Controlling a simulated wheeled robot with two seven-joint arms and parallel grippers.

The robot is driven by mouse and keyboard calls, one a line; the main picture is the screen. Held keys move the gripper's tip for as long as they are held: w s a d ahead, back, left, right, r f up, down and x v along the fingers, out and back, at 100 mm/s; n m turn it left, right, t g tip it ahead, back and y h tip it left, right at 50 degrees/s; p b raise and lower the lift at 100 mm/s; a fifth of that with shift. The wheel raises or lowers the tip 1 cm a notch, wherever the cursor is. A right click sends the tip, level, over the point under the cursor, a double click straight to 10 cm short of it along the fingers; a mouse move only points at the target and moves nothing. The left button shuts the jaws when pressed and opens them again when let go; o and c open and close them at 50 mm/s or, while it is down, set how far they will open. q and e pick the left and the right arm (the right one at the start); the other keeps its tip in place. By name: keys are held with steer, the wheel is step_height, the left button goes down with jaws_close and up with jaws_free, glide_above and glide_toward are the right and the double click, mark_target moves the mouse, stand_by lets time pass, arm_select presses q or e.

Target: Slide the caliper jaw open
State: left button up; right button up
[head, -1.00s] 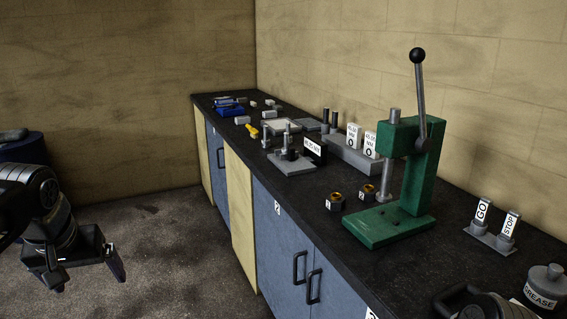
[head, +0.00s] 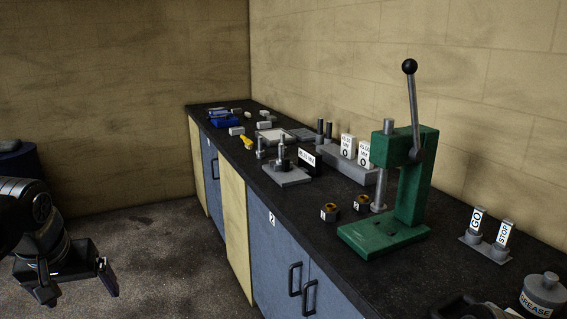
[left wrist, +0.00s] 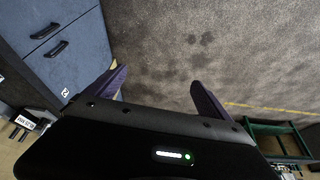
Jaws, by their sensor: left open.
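I cannot make out the caliper for certain. Small items lie at the far end of the dark bench (head: 295,205), in and around a blue tray (head: 226,122), too small to tell apart. My left gripper (head: 78,284) is open and empty at the lower left, over the floor and well away from the bench top. In the left wrist view its two fingers (left wrist: 158,92) stand apart with only floor between them.
A green press (head: 414,190) with a tall lever stands on the bench, beside two numbered nuts (head: 345,208). Posts on a grey plate (head: 287,174), GO and STOP gauges (head: 487,236) and a grease tin (head: 543,293) stand there too. Floor before the cabinets is clear.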

stand_by(0.4)
arm_select(q)
steer(key=w+d+f+m+g+h, duration=0.15)
steer(key=d+f, duration=0.55)
steer(key=f, duration=0.7)
steer(key=w+d+f+m+h, duration=0.1)
steer(key=w+d+f+h, duration=0.15)
steer(key=d+f, duration=0.8)
steer(key=s+d+f+g, duration=0.1)
steer(key=s+d+f, duration=0.4)
steer(key=s+f, duration=0.5)
steer(key=s+d+f+g+h, duration=0.1)
steer(key=s+d+f, duration=0.5)
steer(key=s+f, duration=0.5)
step_height(320, 180, down, 5)
steer(key=shift+s+d+h, duration=0.2)
steer(key=shift+h, duration=0.1)
steer(key=shift+n, duration=0.25)
steer(key=shift+c, duration=0.3)
